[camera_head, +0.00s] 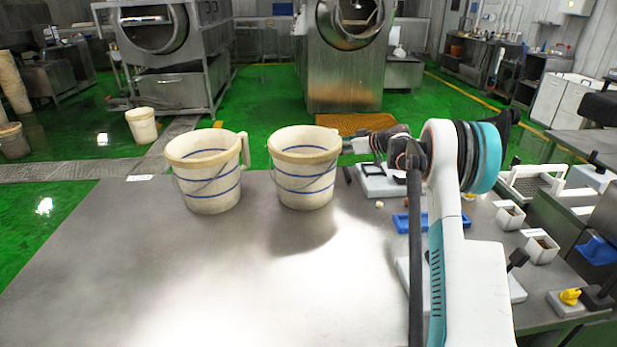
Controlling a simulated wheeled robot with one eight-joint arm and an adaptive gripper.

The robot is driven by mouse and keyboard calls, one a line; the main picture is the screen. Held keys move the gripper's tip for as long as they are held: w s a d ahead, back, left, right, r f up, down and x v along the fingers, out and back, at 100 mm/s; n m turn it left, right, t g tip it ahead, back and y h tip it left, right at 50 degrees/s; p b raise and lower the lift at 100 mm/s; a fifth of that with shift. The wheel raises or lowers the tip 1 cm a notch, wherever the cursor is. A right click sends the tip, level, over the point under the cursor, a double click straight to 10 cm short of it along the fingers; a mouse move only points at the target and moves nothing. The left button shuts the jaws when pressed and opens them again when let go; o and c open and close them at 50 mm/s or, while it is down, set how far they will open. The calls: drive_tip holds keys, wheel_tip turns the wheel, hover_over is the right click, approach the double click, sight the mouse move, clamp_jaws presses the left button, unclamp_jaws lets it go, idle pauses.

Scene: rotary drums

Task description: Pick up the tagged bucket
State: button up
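Two cream buckets with blue stripes and wire handles stand upright on the metal table. The left bucket (208,178) has a pale upright piece at its right rim. The right bucket (305,172) stands a little apart from it. I cannot make out a tag on either bucket. My gripper (349,146) is at the right side of the right bucket's rim, pointing left. It is small and partly hidden by my arm, so I cannot tell whether it touches the rim, or whether its fingers are open or shut.
The metal table (200,280) is clear at front left. On its right lie a blue tray (402,222), small white containers (541,248) and a yellow object (570,296). Another bucket (141,125) stands on the green floor. Drum machines (345,75) stand behind.

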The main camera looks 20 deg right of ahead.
clamp_jaws()
drive_tip(key=shift+r, duration=0.1)
